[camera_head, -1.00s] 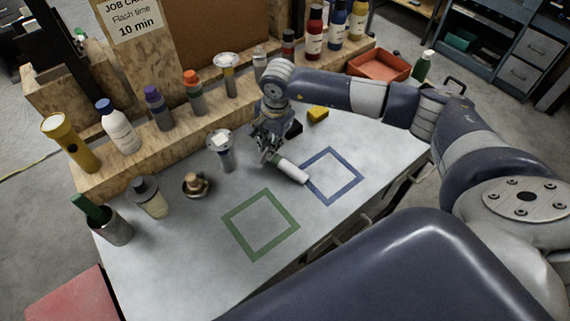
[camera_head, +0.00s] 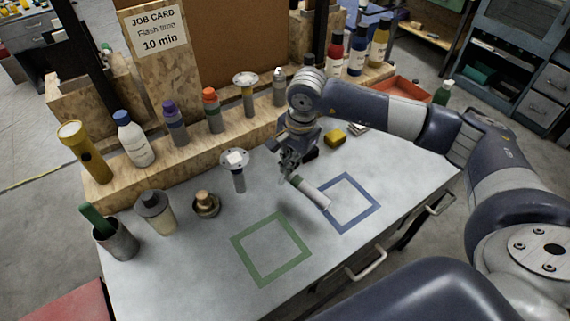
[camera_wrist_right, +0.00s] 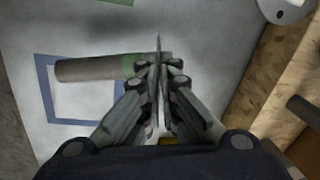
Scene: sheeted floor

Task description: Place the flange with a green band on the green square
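A pale grey cylinder with a green band at one end (camera_head: 313,194) lies on its side on the bench, its plain end across the blue square outline (camera_head: 372,212). It also shows in the right wrist view (camera_wrist_right: 92,69), with its green end behind my fingers. My right gripper (camera_head: 287,172) is at that green end; its fingers (camera_wrist_right: 159,62) look shut together, with nothing visible between them. A flange with a pale round top (camera_head: 236,158) stands upright left of my right gripper; no green band can be made out on it. The green square outline (camera_head: 244,260) is empty. My left gripper is out of view.
A wooden ledge along the back holds bottles, a yellow torch (camera_head: 84,150) and a yellow-banded flange (camera_head: 247,92). A tin (camera_head: 116,239), a jar (camera_head: 156,212) and a brass part (camera_head: 205,204) stand at the left. A yellow block (camera_head: 335,136) lies behind my right gripper.

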